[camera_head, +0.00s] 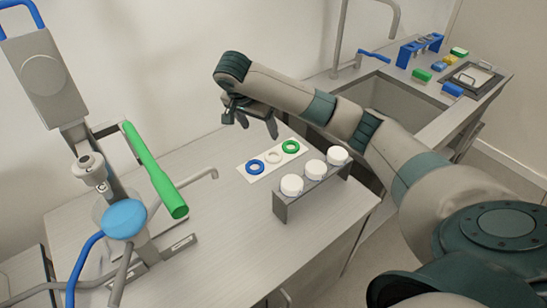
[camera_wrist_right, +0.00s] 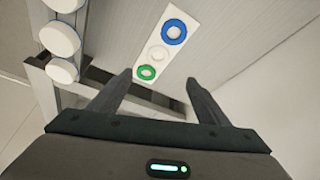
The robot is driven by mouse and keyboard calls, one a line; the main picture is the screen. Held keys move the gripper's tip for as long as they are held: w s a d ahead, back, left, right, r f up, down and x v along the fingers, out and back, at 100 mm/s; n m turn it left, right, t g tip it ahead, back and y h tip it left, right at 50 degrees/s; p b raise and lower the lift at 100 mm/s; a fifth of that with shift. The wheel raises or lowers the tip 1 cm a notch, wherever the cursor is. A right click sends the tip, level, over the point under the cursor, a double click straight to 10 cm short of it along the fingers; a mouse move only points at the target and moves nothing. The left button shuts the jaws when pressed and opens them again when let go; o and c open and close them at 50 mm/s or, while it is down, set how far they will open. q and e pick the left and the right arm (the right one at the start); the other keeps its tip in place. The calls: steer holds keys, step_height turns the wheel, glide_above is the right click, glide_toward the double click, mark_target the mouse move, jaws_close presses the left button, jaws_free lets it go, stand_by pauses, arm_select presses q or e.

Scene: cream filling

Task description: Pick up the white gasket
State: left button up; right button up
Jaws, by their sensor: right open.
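The white gasket (camera_head: 273,157) lies on a white strip (camera_head: 258,173) on the table, between a blue gasket (camera_head: 255,167) and a green gasket (camera_head: 290,146). In the right wrist view the white gasket (camera_wrist_right: 157,54) is ahead of the fingers, with the green gasket (camera_wrist_right: 147,72) nearer and the blue gasket (camera_wrist_right: 174,32) farther. My right gripper (camera_head: 250,128) is above the table, behind the strip, its fingers pointing down. It is open and empty in the wrist view (camera_wrist_right: 160,85). My left gripper is not in view.
A grey rack (camera_head: 312,195) with white-capped containers (camera_head: 291,185) stands just in front of the strip. A machine with a green lever (camera_head: 155,170) and blue-topped vessel (camera_head: 124,218) is at left. The table front is clear. A sink (camera_head: 385,98) lies behind my right arm.

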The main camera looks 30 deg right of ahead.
steer(key=s+b+x, duration=0.1)
steer(key=b+x, duration=0.1)
steer(key=x, duration=0.2)
steer(key=p, duration=0.2)
glide_above(269, 160)
steer(key=f, duration=0.6)
steer(key=shift+a+f, duration=0.2)
steer(key=shift+a, duration=0.2)
steer(key=shift+w+d+f, duration=0.1)
steer(key=shift+d+f, duration=0.05)
steer(key=shift+f, duration=0.45)
steer(key=shift+d+p, duration=0.1)
steer(key=shift+p, duration=0.3)
steer(key=shift+d+f, duration=0.15)
steer(key=shift+f, duration=0.15)
steer(key=p+x, duration=0.2)
steer(key=x, duration=0.2)
steer(key=shift+d+f, duration=0.1)
steer(key=shift+f, duration=0.1)
